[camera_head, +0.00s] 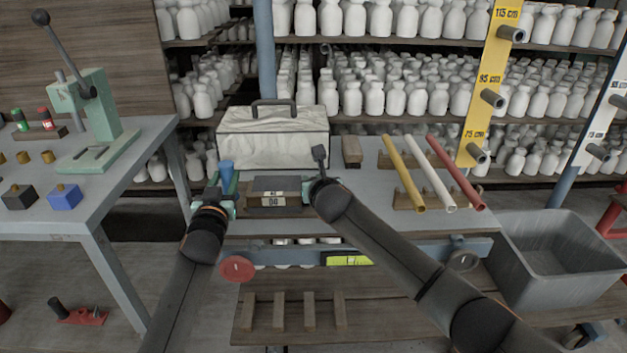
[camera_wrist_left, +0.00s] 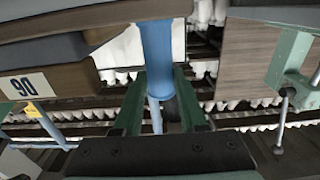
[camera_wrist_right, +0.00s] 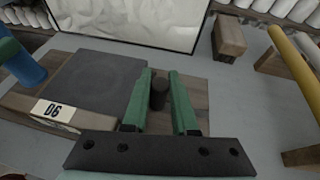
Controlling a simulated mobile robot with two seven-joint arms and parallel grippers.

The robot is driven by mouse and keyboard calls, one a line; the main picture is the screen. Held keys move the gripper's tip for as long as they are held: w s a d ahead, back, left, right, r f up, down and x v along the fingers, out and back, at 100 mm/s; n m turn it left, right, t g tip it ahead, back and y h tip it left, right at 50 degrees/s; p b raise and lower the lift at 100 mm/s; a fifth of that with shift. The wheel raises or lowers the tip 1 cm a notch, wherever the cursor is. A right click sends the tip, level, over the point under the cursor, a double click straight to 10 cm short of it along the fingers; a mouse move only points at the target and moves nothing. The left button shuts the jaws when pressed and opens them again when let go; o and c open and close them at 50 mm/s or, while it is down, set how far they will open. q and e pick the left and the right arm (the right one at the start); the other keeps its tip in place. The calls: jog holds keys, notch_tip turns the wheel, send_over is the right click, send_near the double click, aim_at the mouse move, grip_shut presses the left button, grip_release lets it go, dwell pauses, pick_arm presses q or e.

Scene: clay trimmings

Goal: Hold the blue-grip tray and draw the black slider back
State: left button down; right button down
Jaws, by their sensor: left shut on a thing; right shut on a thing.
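The tray (camera_head: 262,200) lies on the grey table, a low wooden block with a dark top and a white number label. Its upright blue grip (camera_head: 227,172) stands at its left end. My left gripper (camera_wrist_left: 157,95) is shut on the blue grip (camera_wrist_left: 158,58), one green finger on each side. The black slider (camera_head: 319,154) shows as a dark upright post at the tray's right end. My right gripper (camera_wrist_right: 159,100) is shut on the slider's dark round knob (camera_wrist_right: 158,92). The slider's lower part is hidden by the fingers.
A pale box (camera_head: 272,140) with a dark handle stands close behind the tray. A small wooden block (camera_head: 351,152) and yellow, white and red tubes (camera_head: 430,175) lie to the right. A grey bin (camera_head: 560,260) stands beyond the table's right end.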

pick_arm(q)
jog(key=shift+f, duration=0.4)
pick_arm(e)
jog(key=shift+d, duration=2.3)
jog(key=c, duration=1)
grip_release()
jog(key=shift+d, duration=0.1)
jog(key=shift+s, duration=0.15)
pick_arm(q)
jog(key=shift+a, duration=0.15)
pick_arm(e)
jog(key=shift+v, duration=5.95)
pick_arm(q)
jog(key=shift+r, duration=0.1)
jog(key=c, duration=0.7)
grip_release()
jog(key=o, duration=0.3)
jog(key=shift+r, duration=0.2)
